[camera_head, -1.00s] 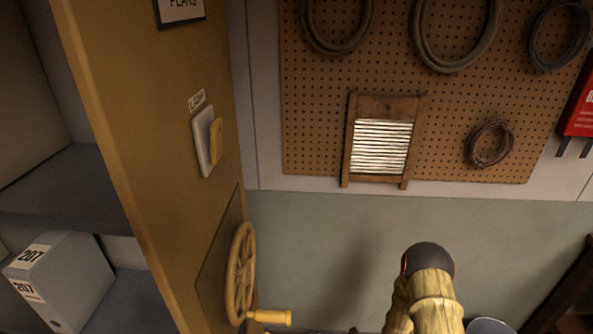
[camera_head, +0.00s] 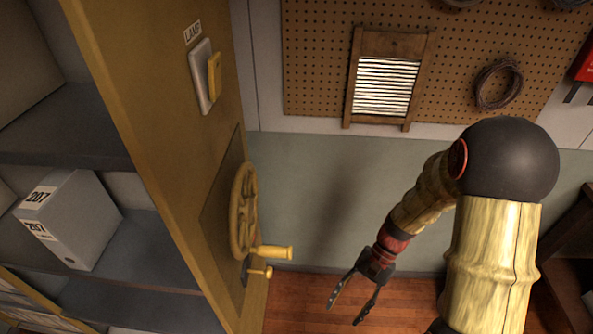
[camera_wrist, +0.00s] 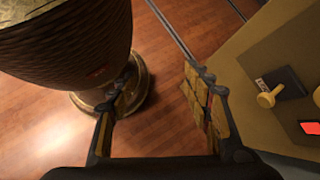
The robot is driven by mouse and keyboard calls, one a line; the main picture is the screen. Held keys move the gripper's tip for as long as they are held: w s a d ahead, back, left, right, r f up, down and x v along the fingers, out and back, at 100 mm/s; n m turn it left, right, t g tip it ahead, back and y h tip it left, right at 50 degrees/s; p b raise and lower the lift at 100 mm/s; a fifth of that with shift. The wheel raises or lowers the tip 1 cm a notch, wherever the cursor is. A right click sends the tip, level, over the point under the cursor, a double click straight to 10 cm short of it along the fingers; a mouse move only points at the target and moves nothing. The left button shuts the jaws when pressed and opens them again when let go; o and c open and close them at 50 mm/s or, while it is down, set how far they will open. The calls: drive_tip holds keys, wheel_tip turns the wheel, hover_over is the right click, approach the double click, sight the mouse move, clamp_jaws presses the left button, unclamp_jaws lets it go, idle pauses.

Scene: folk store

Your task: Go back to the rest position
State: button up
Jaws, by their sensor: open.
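My gripper (camera_head: 352,298) hangs at the end of my arm, to the right of the yellow cabinet side. Its two dark fingers are spread apart and point down toward the wooden floor. In the wrist view my gripper (camera_wrist: 165,105) is open, with only floor between its padded fingers. It touches nothing that I can see.
A yellow cabinet panel (camera_head: 150,130) carries a lamp switch (camera_head: 205,75) and a handwheel (camera_head: 243,210) with a crank handle (camera_head: 272,253). Grey shelves at left hold a box marked 207 (camera_head: 68,215). A pegboard (camera_head: 310,60) with a washboard (camera_head: 385,75) hangs behind. Wooden floor (camera_head: 300,300) is clear.

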drive_tip(key=s+d+r+n+t+h, duration=0.2)
drive_tip(key=r+t, duration=0.3)
drive_tip(key=r, duration=0.9)
drive_tip(key=s+d+r+n+t+h, duration=0.2)
drive_tip(key=r+t, duration=0.4)
drive_tip(key=r, duration=0.8)
drive_tip(key=shift+s+d+r+n+t+h, duration=0.2)
drive_tip(key=shift+d+r+n+t+h, duration=0.1)
drive_tip(key=shift+d+n+h, duration=0.65)
drive_tip(key=shift+a+n, duration=0.15)
drive_tip(key=shift+n, duration=0.1)
drive_tip(key=shift+c, duration=0.5)
